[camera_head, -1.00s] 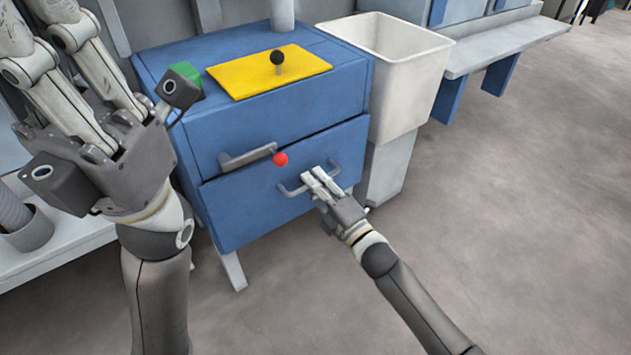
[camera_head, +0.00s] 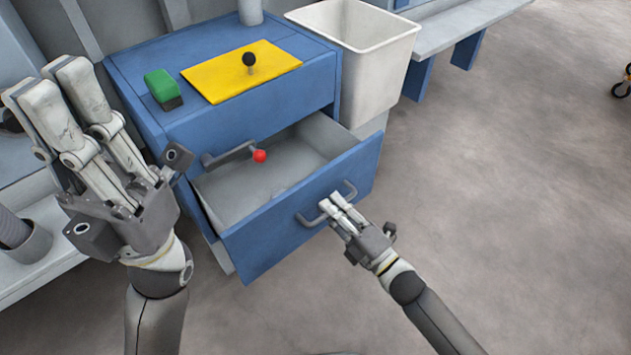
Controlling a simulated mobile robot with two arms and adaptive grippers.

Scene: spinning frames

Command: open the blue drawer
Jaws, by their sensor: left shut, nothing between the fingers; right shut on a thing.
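The blue drawer (camera_head: 270,243) sticks out of the blue cabinet (camera_head: 195,132), and its grey inside shows empty where I can see it. A grey bar handle (camera_head: 312,220) is on its front. My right gripper (camera_head: 339,203) is shut on this handle. My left gripper (camera_head: 62,82) is raised at the left, in front of the cabinet's left side, pointing up. It is shut and empty, apart from the drawer.
A grey lever with a red knob (camera_head: 260,156) juts out above the drawer. On the cabinet top are a green block (camera_head: 163,87) and a yellow plate (camera_head: 216,81) with a black knob (camera_head: 249,59). A white bin (camera_head: 378,75) stands to the right.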

